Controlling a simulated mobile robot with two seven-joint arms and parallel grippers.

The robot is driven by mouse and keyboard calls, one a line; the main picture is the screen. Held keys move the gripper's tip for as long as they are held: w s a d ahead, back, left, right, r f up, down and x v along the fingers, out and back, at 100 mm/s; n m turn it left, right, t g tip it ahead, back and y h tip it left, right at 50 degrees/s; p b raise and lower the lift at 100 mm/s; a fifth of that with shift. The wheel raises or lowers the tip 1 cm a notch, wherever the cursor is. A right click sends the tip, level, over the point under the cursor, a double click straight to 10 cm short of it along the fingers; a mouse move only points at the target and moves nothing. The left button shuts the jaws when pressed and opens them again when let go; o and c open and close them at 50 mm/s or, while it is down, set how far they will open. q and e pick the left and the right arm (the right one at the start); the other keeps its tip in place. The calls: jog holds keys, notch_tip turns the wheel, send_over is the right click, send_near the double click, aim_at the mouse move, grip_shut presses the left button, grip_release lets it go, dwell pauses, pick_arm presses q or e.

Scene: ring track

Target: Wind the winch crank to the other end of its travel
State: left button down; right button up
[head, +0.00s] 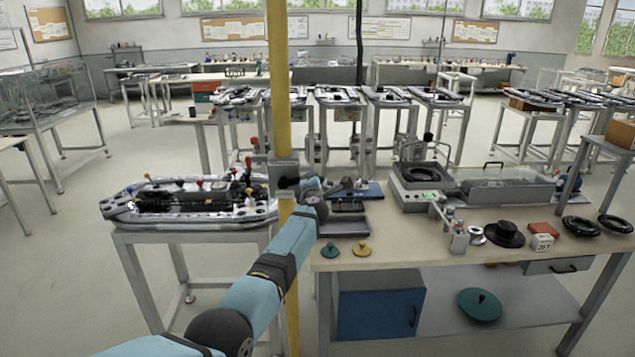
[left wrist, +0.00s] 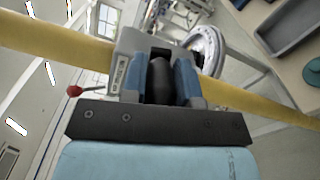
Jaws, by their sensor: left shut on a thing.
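The winch is a small grey housing (head: 284,171) fixed on a yellow upright post (head: 278,80). In the left wrist view the housing (left wrist: 131,46) sits against the post, which crosses the picture diagonally. My left gripper (head: 302,187) is at the right side of the winch. In the left wrist view its blue fingers (left wrist: 160,82) are shut around the dark crank handle (left wrist: 160,70). The gripper hides most of the crank arm. A red knob on a rod (left wrist: 75,91) shows left of the housing. My right gripper is not in view.
A ring track (head: 190,200) with coloured knobs stands on a stand left of the post. A bench (head: 400,235) to the right holds a grey tray (head: 344,225), a machine (head: 425,187) and loose parts. The bench lies close to my left arm.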

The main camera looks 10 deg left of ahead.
pick_arm(q)
jog(key=shift+d+f+m, duration=0.1)
jog(key=shift+f+m, duration=0.7)
jog(key=shift+f, duration=0.1)
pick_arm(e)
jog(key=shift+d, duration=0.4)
pick_arm(q)
jog(key=c, duration=0.9)
grip_release()
jog(key=shift+r, duration=0.1)
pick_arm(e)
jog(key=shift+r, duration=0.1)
